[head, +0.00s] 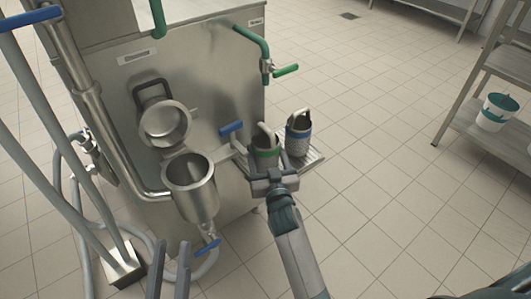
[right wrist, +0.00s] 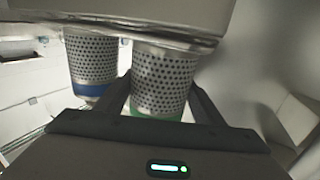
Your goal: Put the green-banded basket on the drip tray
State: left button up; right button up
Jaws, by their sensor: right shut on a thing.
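The green-banded basket (head: 265,154) is a perforated metal cup with a handle, upright beside the machine. My right gripper (head: 272,176) is shut on it from the near side. In the right wrist view the basket (right wrist: 163,80) sits between my two fingers, its green band partly hidden. The drip tray (head: 316,159) sticks out from the machine; the basket is at its left part, and I cannot tell whether its base touches the tray. My left gripper (head: 170,262) is open and empty at the bottom left.
A blue-banded basket (head: 298,138) stands on the tray, close right of the green-banded one; it also shows in the right wrist view (right wrist: 92,60). A steel funnel vessel (head: 190,178) with a blue valve lever is to the left. A green-handled tap (head: 268,68) is above.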

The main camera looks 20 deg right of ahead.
pick_arm(q)
jog(key=shift+r, duration=0.1)
pick_arm(e)
jog(key=o, duration=1.2)
jog(key=shift+f, duration=0.1)
pick_arm(q)
jog(key=shift+s, duration=0.1)
